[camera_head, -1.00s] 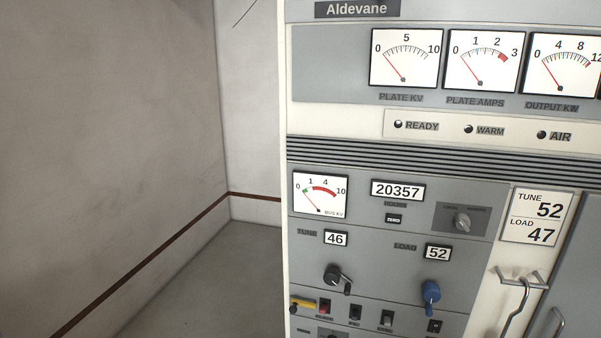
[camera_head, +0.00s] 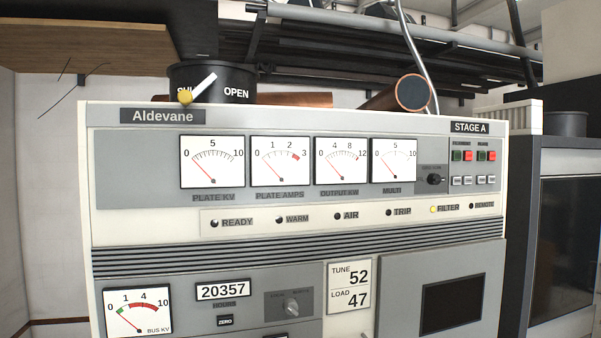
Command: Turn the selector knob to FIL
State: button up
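A small black knob (camera_head: 434,179) sits on a dark plate right of the MULTI meter (camera_head: 393,160) on the upper panel of the Aldevane cabinet. The print around this knob is too small to read, so I cannot tell which position it points to. A second, grey knob (camera_head: 291,307) sits on a dark plate lower down, right of the hours counter; its labels are also hard to read. The MULTI needle rests near the low end. My gripper is not in view.
The FILTER lamp (camera_head: 433,209) glows yellow; the other lamps in that row look dark. Red and green buttons (camera_head: 462,156) sit right of the black knob. A copper pipe (camera_head: 410,93) and a black drum (camera_head: 212,84) are above the cabinet. A dark cabinet (camera_head: 565,230) stands at right.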

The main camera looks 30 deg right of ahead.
aim_at(433, 178)
jog(key=z, duration=1.6)
